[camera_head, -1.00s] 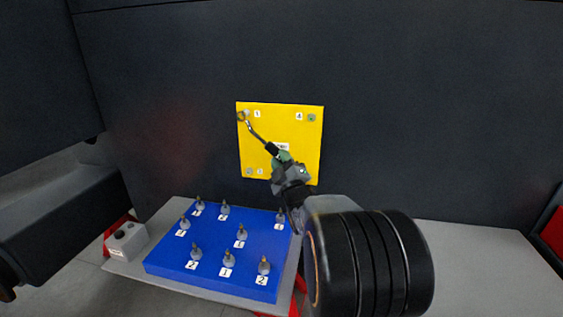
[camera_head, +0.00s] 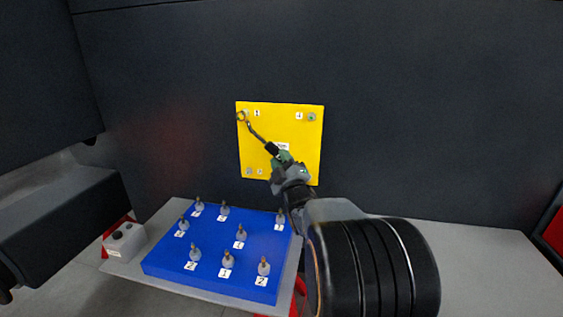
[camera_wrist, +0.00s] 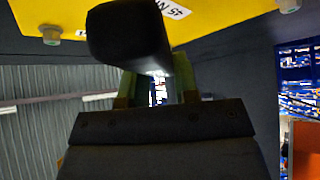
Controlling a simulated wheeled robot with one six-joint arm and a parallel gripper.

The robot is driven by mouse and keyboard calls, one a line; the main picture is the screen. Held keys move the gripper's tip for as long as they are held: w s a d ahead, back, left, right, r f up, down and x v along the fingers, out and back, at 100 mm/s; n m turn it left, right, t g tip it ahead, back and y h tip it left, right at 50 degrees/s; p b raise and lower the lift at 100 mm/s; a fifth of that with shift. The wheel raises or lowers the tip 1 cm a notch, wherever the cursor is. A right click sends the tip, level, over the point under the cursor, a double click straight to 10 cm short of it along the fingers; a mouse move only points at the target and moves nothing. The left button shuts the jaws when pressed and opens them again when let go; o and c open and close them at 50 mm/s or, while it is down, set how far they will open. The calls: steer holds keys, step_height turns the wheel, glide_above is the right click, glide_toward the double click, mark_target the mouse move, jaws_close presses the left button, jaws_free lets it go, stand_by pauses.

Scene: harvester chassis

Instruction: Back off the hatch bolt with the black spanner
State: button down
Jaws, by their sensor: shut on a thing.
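The yellow hatch plate (camera_head: 295,140) is fixed on the dark chassis wall. It carries bolts near its corners, with number labels beside them. A greenish bolt (camera_head: 311,117) is at its top right and a grey bolt (camera_head: 249,171) at its bottom left. My gripper (camera_head: 281,160) is shut on the black spanner (camera_head: 256,134), below and right of the spanner's ring end. The ring end is at the plate's top-left corner, by the bolt at label 1; I cannot tell whether it is seated around it. In the wrist view the spanner's black handle (camera_wrist: 128,35) fills the upper middle.
A blue board (camera_head: 215,250) with several upright grey pieces and number labels lies on the grey table below the plate. A small grey box (camera_head: 125,240) stands at the table's left. The table's right part (camera_head: 480,255) is clear.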

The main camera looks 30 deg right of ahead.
steer(key=shift+w+d, duration=0.25)
stand_by(0.4)
steer(key=shift+w+d+b, duration=0.5)
steer(key=shift+r, duration=0.1)
steer(key=shift+s+d+r+n+g+y+p, duration=0.15)
steer(key=shift+s+d+r+n+y+p, duration=0.1)
steer(key=shift+r+n+p, duration=0.2)
steer(key=shift+s+d+r+n+g+y+p, duration=0.15)
steer(key=shift+d+r+n+y+p, duration=0.15)
steer(key=shift+r+p, duration=0.2)
steer(key=shift+s+d+r+n+p, duration=0.1)
steer(key=shift+s+r+n+p, duration=0.15)
steer(key=shift+r+n+p, duration=0.25)
steer(key=shift+f, duration=0.2)
